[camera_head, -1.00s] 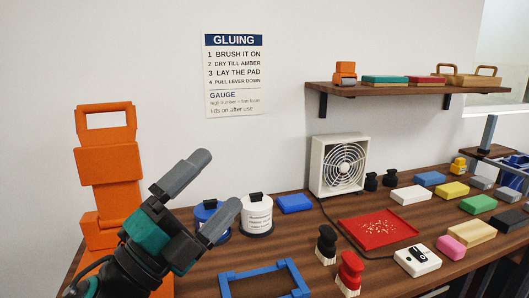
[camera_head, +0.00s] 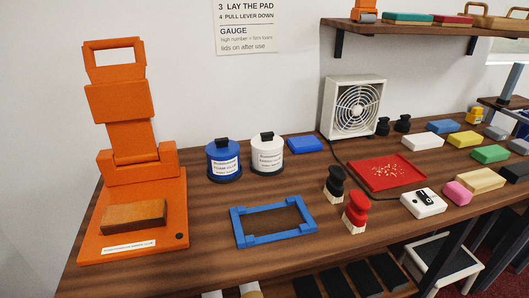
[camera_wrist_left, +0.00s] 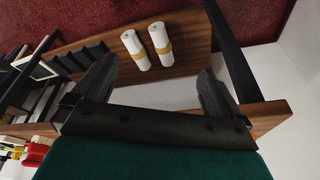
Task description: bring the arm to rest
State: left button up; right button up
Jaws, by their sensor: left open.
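My left gripper (camera_wrist_left: 157,68) shows only in the left wrist view. Its two dark fingers are spread apart with nothing between them. Beyond the fingers are a wooden lower shelf (camera_wrist_left: 190,45) and two white rolls with tan bands (camera_wrist_left: 148,46), apart from the fingers. My left arm does not show in the head view now, and my right gripper is in neither view.
The wooden counter (camera_head: 205,235) holds an orange press (camera_head: 125,120) with a brown block, a blue frame (camera_head: 238,232), blue and white pots, a red tray (camera_head: 360,172), a fan (camera_head: 352,105) and several coloured blocks. Red floor (camera_wrist_left: 40,18) shows beside the shelf.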

pick_arm(q)
jog(key=w+d+f+t+h+b, duration=0.1)
jog(key=w+d+f+t+b, duration=0.1)
jog(key=w+f+t, duration=0.5)
jog(key=shift+w+d+f+m+h, duration=0.3)
jog(key=shift+w+d+f+h, duration=0.15)
jog(key=shift+f, duration=1.65)
